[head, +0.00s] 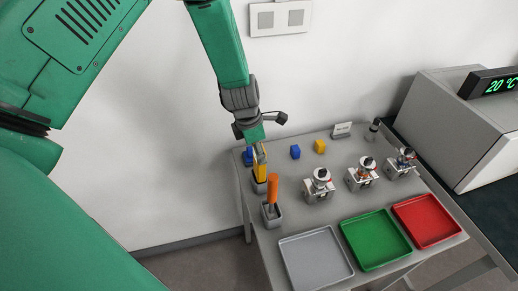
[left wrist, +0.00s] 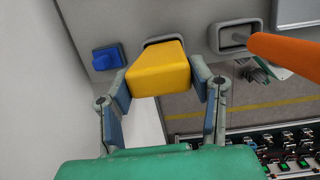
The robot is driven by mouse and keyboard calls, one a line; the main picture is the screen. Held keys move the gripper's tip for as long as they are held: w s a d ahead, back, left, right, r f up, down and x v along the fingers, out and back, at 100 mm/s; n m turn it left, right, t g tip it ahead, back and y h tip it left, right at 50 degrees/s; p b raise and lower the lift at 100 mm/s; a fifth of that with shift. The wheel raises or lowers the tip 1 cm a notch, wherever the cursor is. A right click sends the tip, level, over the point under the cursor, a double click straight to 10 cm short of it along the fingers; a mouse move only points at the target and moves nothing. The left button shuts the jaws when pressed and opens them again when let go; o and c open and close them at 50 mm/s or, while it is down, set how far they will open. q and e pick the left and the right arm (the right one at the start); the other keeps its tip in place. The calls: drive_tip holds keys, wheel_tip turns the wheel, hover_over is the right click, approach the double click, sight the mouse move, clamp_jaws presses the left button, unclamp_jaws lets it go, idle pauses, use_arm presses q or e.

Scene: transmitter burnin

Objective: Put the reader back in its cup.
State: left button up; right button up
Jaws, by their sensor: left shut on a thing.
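The yellow reader (head: 260,172) is held by my left gripper (head: 257,151) at the left side of the table. In the left wrist view the yellow block of the reader (left wrist: 158,76) sits between both fingers of the left gripper (left wrist: 162,86), which touch its sides. A grey cup (head: 259,187) is directly under the reader. In the left wrist view the cup's rim (left wrist: 163,40) shows just beyond it, partly hidden. I cannot tell how deep the reader's lower end is in the cup. My right gripper is not in view.
An orange-handled tool (head: 272,190) stands in a second grey cup (head: 271,216) close by. Several small devices (head: 319,184) stand to the right, behind grey (head: 315,258), green (head: 376,240) and red (head: 427,221) trays.

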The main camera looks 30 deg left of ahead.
use_arm(q)
drive_tip(key=shift+b+x, duration=0.5)
drive_tip(key=shift+x, duration=0.5)
drive_tip(key=o, duration=1.3)
drive_tip(key=shift+s+a, duration=0.1)
drive_tip(key=shift+s, duration=0.05)
drive_tip(key=shift+c, duration=0.2)
drive_tip(key=shift+r, duration=0.1)
drive_tip(key=v, duration=1.1)
drive_tip(key=shift+r, duration=0.4)
drive_tip(key=shift+a, duration=0.1)
